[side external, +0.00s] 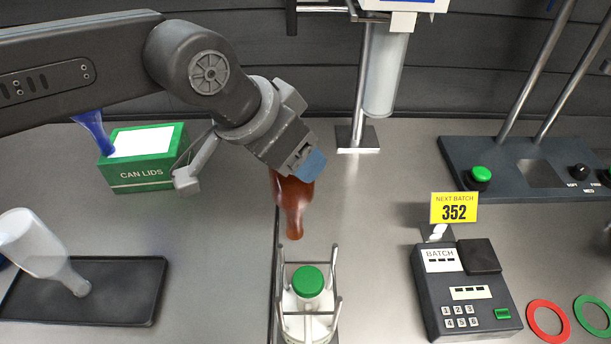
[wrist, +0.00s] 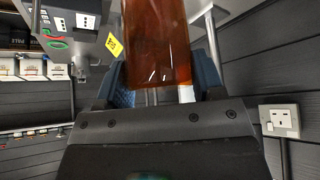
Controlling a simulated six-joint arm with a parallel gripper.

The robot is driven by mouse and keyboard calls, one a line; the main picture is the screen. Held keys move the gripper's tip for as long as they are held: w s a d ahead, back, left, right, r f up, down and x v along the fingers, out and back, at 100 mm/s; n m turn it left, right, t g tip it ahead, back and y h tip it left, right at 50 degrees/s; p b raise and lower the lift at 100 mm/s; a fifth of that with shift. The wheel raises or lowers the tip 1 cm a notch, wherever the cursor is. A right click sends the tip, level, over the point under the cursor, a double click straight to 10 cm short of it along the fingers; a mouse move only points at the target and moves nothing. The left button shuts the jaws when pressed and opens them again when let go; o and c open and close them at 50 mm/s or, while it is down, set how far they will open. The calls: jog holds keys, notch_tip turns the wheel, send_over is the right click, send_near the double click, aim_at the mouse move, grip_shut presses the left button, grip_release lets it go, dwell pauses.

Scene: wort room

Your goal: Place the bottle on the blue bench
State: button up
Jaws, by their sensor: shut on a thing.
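The brown bottle (side external: 293,207) hangs from my gripper (side external: 303,165), neck down and nearly upright, above the grey metal worktop. In the wrist view the same bottle (wrist: 156,45) sits between the blue finger pads of my gripper (wrist: 162,82), which is shut on it. Its upper end in the side view is hidden by my gripper. I cannot make out a blue bench in either view; the worktop (side external: 220,240) in the side view is grey.
A metal-posted stand with a green round top (side external: 308,281) is below the bottle. A clear bottle (side external: 38,245) leans over a black tray (side external: 140,310) at left. A green can-lids box (side external: 140,175) is behind. A batch keypad (side external: 465,300) and a control panel (side external: 530,175) are right.

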jog(key=shift+s+d+f, duration=0.25)
jog(key=shift+d+f, duration=0.15)
jog(key=shift+d, duration=0.3)
jog(key=shift+f, duration=2.2)
jog(key=o, duration=1.3)
jog(key=shift+r, duration=0.2)
jog(key=v, duration=1.2)
